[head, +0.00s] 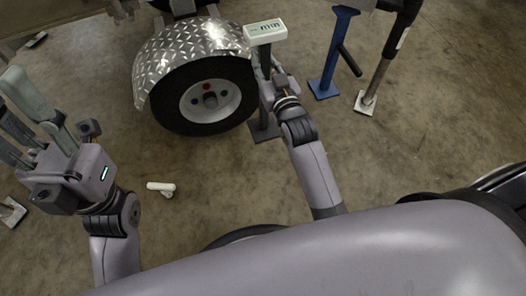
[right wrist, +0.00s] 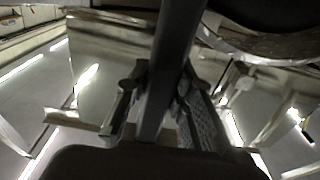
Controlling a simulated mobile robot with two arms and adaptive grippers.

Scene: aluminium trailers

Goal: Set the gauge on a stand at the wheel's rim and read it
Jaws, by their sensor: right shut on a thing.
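The wheel (head: 208,97) has a black tyre and white rim and stands under a diamond-plate fender (head: 190,48). The gauge (head: 265,30), a white box with a small display, tops a dark stand just right of the wheel. The stand's base plate (head: 266,133) shows at floor level; I cannot tell whether it bears on the floor. The display is too small to read. My right gripper (head: 264,78) is shut on the stand's post, which runs between its fingers in the right wrist view (right wrist: 168,75). My left gripper (head: 30,115) is open and empty, far left of the wheel.
A blue stand (head: 331,55) and a dark post with a pale base (head: 367,103) stand to the right. A small white object (head: 162,187) lies on the floor before the wheel. Another base plate (head: 11,212) shows at the left edge.

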